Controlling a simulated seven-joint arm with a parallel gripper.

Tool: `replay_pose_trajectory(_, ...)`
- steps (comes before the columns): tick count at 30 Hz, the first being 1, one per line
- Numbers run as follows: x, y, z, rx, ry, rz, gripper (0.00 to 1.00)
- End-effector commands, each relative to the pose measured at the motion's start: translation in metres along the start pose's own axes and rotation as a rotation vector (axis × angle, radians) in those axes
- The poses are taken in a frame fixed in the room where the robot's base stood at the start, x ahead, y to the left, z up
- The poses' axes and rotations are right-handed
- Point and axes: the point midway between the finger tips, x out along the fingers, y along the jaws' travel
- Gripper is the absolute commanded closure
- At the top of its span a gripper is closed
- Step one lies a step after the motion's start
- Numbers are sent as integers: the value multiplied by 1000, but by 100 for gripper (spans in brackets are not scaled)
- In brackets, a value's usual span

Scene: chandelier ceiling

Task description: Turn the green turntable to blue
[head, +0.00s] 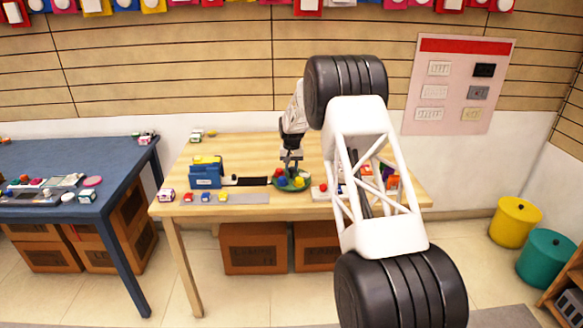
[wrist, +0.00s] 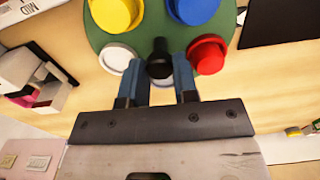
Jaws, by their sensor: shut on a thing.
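The green turntable (head: 303,187) stands on the wooden table in the head view, with small coloured pieces on it. In the wrist view the turntable (wrist: 110,42) fills the top. It carries a yellow piece (wrist: 116,12), a blue piece (wrist: 195,8), a white piece (wrist: 118,57) and a red piece (wrist: 207,54). A black knob (wrist: 160,60) stands at its edge between the white and red pieces. My gripper (wrist: 160,76) is shut on this knob, one finger on each side. In the head view my gripper (head: 291,158) is over the turntable, partly hiding it.
A blue box (head: 206,176) stands left of the turntable on the wooden table (head: 240,150). Small toy cars (head: 206,197) line the front left. Several items at the right are partly hidden by my white arm link. A blue table (head: 60,155) stands at the left.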

Motion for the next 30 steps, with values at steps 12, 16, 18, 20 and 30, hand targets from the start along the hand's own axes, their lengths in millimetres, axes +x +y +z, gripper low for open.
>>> replay_pose_trajectory(12,-1,0,-1,208,3,-1,100)
replay_pose_trajectory(16,-1,0,-1,273,3,-1,100)
replay_pose_trajectory(18,-1,0,-1,307,2,-1,100)
replay_pose_trajectory(20,-1,0,0,337,2,-1,100)
replay_pose_trajectory(30,-2,0,-1,507,3,-1,100)
